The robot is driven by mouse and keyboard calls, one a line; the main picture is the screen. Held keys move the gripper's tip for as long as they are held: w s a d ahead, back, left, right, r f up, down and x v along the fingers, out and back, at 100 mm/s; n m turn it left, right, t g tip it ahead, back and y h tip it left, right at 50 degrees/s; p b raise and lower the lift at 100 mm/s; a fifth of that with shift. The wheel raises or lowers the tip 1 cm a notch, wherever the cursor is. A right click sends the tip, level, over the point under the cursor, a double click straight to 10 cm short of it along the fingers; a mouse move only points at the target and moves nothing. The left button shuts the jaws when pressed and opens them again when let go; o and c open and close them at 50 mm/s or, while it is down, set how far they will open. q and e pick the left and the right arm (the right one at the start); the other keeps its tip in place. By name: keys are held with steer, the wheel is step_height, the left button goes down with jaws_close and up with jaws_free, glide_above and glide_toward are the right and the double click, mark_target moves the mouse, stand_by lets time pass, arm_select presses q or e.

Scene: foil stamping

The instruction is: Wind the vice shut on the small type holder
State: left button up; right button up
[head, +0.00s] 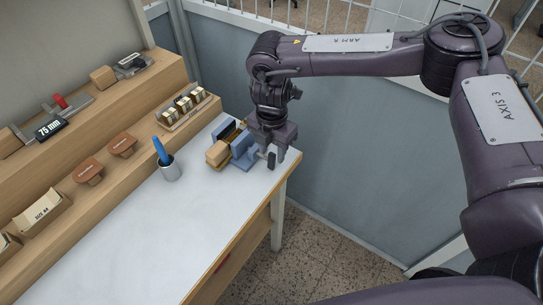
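The blue vice (243,158) stands on the white bench top near its right edge. A type holder with a rounded wooden handle (217,153) sits at the vice, the handle sticking out to the left. Whether the jaws touch the holder is too small to tell. My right gripper (272,158) points down at the right side of the vice, by the bench edge. It covers that side of the vice, and no winding handle shows clearly. Its finger gap is too small to read. My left gripper is not in view.
A grey cup with a blue tool (169,170) stands left of the vice. Stepped wooden shelves (130,150) along the left hold a tray of type (184,108), brown-topped pieces and another wooden-handled holder (103,76). The front bench top is clear. A panelled fence stands behind.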

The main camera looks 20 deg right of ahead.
mark_target(272, 154)
steer(key=shift+f, duration=1.95)
